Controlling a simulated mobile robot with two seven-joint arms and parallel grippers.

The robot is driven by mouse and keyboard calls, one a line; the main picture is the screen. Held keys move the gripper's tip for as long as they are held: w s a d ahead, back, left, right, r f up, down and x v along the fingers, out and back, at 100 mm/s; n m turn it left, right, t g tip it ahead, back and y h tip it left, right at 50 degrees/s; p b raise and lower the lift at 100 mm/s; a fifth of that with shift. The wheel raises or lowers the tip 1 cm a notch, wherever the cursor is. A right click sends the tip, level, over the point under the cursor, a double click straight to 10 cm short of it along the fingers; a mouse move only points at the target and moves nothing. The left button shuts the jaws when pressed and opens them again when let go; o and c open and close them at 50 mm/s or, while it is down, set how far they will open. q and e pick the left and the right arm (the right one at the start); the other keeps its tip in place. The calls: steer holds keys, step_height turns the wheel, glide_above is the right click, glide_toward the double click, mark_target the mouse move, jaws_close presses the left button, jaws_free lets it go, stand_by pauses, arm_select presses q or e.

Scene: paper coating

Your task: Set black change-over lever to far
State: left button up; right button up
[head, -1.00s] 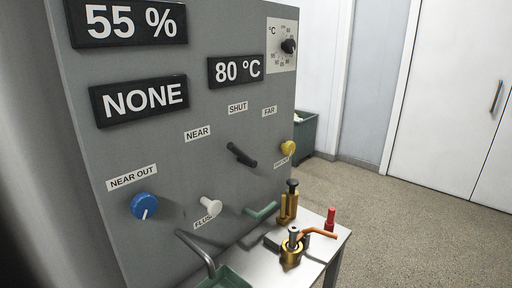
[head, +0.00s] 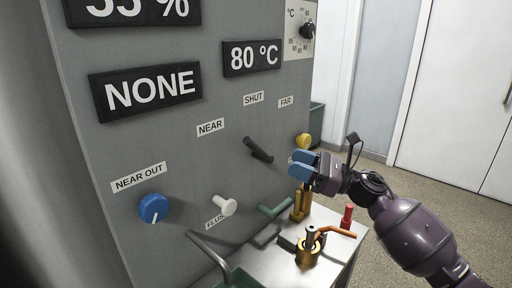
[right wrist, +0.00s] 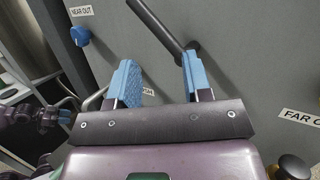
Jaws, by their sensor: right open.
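The black change-over lever (head: 258,150) is on the grey panel below the SHUT label (head: 253,98). Its arm slopes up to the left, away from the FAR label (head: 286,101). My right gripper (head: 302,165), with blue fingertips, is open and empty to the right of and slightly below the lever, apart from it. In the right wrist view the lever (right wrist: 160,22) crosses ahead of the open fingers, and its dark pivot peg shows at its lower end.
The blue knob (head: 154,208), white flush knob (head: 224,205) and yellow knob (head: 303,141) stick out of the panel. Below, a small table (head: 262,257) carries brass valves (head: 309,247) with an orange handle, and a red-topped piece (head: 347,216). The NEAR label (head: 210,127) is left of the lever.

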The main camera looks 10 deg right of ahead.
mark_target(259, 147)
steer(key=w+a+r+n+g, duration=0.1)
steer(key=a+n+g, duration=0.1)
steer(key=n, duration=0.1)
steer(key=w+a+r+n+g+p, duration=0.1)
steer(key=a+n+g, duration=0.1)
steer(key=a+n, duration=0.1)
steer(key=w+a+r+n+g+h, duration=0.1)
steer(key=a+n+g, duration=0.1)
steer(key=a+n, duration=0.1)
steer(key=shift+a+r, duration=0.1)
steer(key=shift+r, duration=0.3)
steer(key=shift+x, duration=0.8)
steer(key=shift+f, duration=0.1)
jaws_close()
